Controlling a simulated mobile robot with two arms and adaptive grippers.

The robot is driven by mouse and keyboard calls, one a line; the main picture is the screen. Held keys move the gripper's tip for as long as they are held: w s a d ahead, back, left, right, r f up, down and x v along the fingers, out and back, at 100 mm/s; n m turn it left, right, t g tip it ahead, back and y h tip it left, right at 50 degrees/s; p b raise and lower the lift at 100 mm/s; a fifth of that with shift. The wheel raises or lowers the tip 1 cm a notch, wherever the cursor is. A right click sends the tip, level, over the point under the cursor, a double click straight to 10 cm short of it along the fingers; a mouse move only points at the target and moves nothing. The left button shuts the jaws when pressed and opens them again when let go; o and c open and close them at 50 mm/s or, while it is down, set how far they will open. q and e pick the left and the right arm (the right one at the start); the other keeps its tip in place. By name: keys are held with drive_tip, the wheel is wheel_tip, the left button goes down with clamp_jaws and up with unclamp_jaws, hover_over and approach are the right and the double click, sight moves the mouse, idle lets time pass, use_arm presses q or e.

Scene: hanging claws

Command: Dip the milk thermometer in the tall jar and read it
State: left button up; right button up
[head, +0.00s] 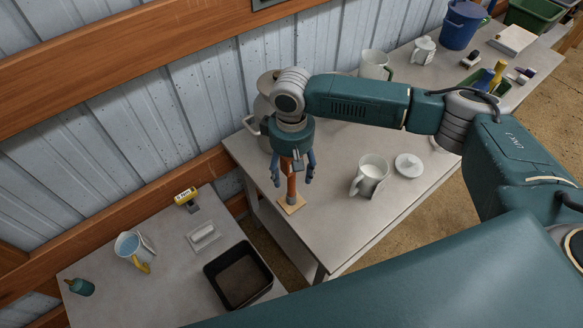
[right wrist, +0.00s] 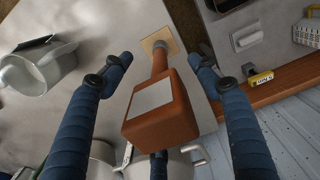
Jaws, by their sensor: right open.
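A brown-orange handled thing with a pale panel (right wrist: 158,105), which looks like the thermometer, stands with its stem down on a small tan square (head: 291,204). My right gripper (head: 292,178) comes down over it, with one blue finger on each side. In the right wrist view the fingers are open, with gaps to the thing between them. A white jug (head: 372,170) with pale contents stands to the right on the same table. A large grey vessel with a loop handle (head: 251,124) stands behind my gripper, partly hidden. I cannot tell which vessel is the tall jar. My left gripper is out of view.
A round white lid (head: 408,165) lies beside the jug. A green-handled jug (head: 374,66) and a lidded white pot (head: 423,50) stand farther back. The lower left table holds a black tray (head: 270,283), a yellow device (head: 186,196) and a blue-lined jug (head: 128,246).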

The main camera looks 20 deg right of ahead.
drive_tip(key=c, duration=1.5)
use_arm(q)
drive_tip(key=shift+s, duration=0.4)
use_arm(e)
drive_tip(key=shift+r, duration=0.15)
wheel_tip(320, 180, up, 20)
drive_tip(key=b, duration=0.3)
clamp_jaws()
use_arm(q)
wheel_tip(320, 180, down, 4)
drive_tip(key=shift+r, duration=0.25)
use_arm(e)
drive_tip(key=shift+o, duration=1.7)
unclamp_jaws()
clamp_jaws()
